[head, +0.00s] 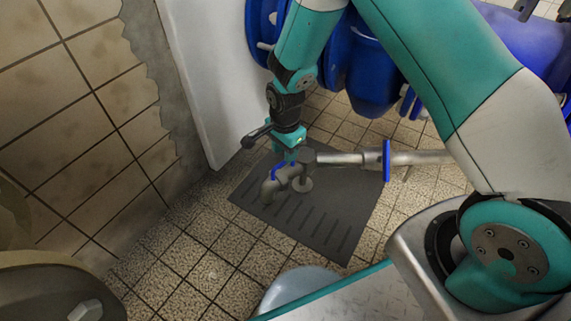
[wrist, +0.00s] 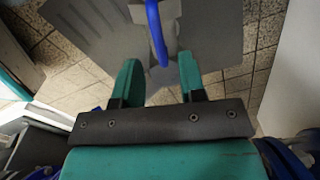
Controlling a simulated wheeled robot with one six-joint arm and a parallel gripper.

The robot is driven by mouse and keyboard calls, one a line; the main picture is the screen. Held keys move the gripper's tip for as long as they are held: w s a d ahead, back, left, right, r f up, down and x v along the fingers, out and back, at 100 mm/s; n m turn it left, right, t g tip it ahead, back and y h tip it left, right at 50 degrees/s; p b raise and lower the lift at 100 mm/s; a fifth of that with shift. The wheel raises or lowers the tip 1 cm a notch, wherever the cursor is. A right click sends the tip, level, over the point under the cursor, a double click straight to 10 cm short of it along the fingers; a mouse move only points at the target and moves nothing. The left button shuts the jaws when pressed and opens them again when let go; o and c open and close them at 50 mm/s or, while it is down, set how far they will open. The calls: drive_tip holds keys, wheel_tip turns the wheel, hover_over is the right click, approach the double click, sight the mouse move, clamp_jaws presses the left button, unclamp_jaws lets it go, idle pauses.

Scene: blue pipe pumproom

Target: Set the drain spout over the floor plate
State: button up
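The drain spout (head: 270,190) is a short grey bent pipe with its tip turned downward. It joins a metal pipe (head: 345,159) coming from the right, and in the head view it appears above the dark slotted floor plate (head: 335,222). My gripper (head: 286,157) is right at the spout's upper side, partly hiding it. In the wrist view, my gripper's two teal fingers (wrist: 158,82) are apart, with a gap between them. A blue curved part (wrist: 156,32) and grey pipework lie ahead of that gap. I cannot tell whether either finger touches the spout.
A blue ring (head: 386,160) sits on the pipe at right. Large blue pipework (head: 370,75) stands behind. A white panel (head: 207,85) and tiled wall (head: 85,110) close the left side. A pale rounded object (head: 300,288) is at front. Bare floor tiles (head: 205,262) surround the plate.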

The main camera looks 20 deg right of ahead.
sight(286, 175)
drive_tip(key=shift+f+b, duration=0.5)
drive_tip(key=shift+f, duration=0.95)
drive_tip(key=shift+c, duration=0.4)
clamp_jaws()
